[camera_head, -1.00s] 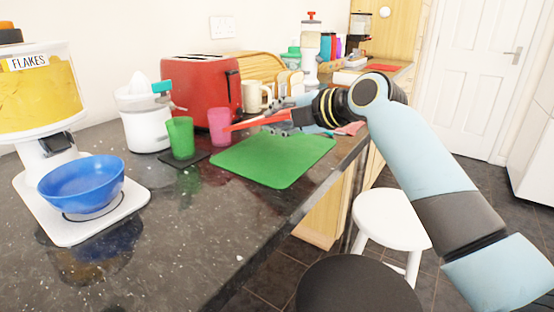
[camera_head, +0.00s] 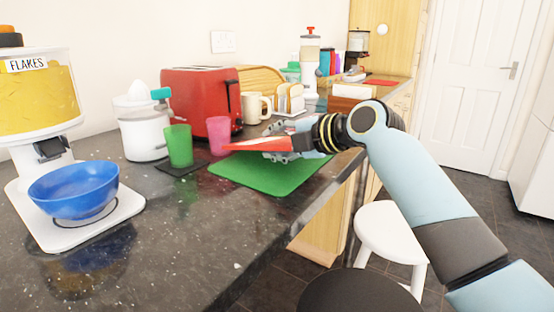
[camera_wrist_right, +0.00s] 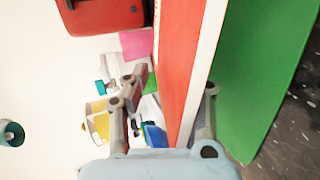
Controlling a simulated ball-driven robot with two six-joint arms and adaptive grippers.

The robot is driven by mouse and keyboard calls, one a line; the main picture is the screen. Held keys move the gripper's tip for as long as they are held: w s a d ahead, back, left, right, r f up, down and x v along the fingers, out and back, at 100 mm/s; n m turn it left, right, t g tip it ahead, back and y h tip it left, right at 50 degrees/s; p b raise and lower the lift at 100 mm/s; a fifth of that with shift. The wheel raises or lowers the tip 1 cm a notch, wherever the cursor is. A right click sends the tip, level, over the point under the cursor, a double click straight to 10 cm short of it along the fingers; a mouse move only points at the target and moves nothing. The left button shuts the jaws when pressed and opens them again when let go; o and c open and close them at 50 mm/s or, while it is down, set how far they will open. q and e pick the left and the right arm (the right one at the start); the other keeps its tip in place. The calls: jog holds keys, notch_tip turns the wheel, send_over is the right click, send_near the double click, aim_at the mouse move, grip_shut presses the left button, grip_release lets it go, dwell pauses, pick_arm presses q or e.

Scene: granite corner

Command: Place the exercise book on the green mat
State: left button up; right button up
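The exercise book (camera_head: 262,145) is red and thin, with a white page edge. My right gripper (camera_head: 290,147) is shut on it and holds it over the back part of the green mat (camera_head: 265,176). In the right wrist view, the book (camera_wrist_right: 178,60) lies between the two fingers, its broad red side and page edge showing, with the mat (camera_wrist_right: 262,75) to its right. I cannot tell the exact gap between book and mat. The mat lies flat on the dark counter. My left gripper is not in view.
A pink cup (camera_head: 218,136) and a green cup (camera_head: 179,146) on a dark coaster (camera_head: 182,168) stand left of the mat. A red toaster (camera_head: 203,98) and cream mug (camera_head: 254,107) stand behind. A blue bowl (camera_head: 75,190) is at left. The front counter is clear.

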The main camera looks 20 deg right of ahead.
jog(key=p+v, duration=0.3)
jog(key=v, duration=0.4)
jog(key=shift+d+r, duration=0.1)
jog(key=shift+s+d+r, duration=0.1)
jog(key=shift+s+d, duration=0.1)
jog(key=shift+s, duration=0.2)
notch_tip(320, 180, up, 7)
jog(key=s+d+p, duration=0.1)
jog(key=s+p, duration=0.1)
jog(key=p, duration=0.3)
jog(key=shift+s, duration=0.2)
jog(key=shift+d, duration=0.15)
